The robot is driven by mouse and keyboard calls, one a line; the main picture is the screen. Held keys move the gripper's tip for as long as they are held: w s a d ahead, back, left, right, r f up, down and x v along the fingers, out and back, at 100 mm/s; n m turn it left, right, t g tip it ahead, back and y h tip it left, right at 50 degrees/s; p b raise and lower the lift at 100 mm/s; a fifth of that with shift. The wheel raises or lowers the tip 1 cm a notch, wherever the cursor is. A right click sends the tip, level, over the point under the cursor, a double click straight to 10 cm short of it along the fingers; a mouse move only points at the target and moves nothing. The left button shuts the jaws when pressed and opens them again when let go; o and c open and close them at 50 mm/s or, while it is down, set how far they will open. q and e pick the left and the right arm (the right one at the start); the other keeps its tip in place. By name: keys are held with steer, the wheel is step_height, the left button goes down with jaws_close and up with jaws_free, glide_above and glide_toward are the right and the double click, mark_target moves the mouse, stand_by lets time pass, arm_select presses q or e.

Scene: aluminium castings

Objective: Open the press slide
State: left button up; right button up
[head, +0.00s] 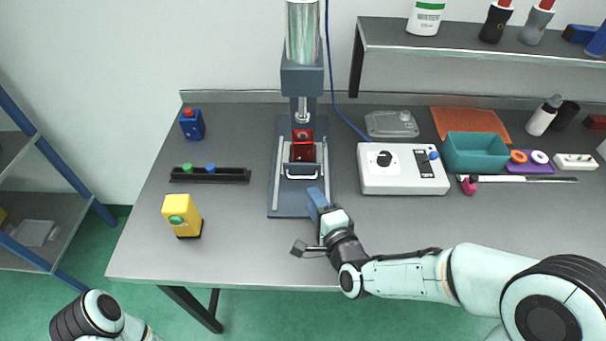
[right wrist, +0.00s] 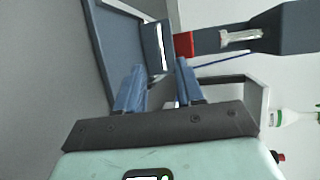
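The press (head: 287,203) stands on the bench, its blue-grey base plate reaching toward the front edge. The press slide (head: 302,159) sits low between its rails and carries a red block (head: 302,142). A pale bar handle (head: 301,176) is on the slide's front. My right gripper (head: 318,197) is just in front of and to the right of the handle, apart from it. In the right wrist view the blue fingers (right wrist: 160,82) are spread with an empty gap, and the slide front with its pale handle (right wrist: 164,48) lies beyond them. My left gripper is out of view.
A white control box (head: 403,187) with a black knob stands right of the press. A shelf (head: 460,36) overhangs the back right.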

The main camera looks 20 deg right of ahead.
mark_target(300, 178)
steer(key=x, duration=0.8)
steer(key=shift+w+p, duration=0.15)
steer(key=shift+p, duration=0.15)
jaws_close()
stand_by(1.0)
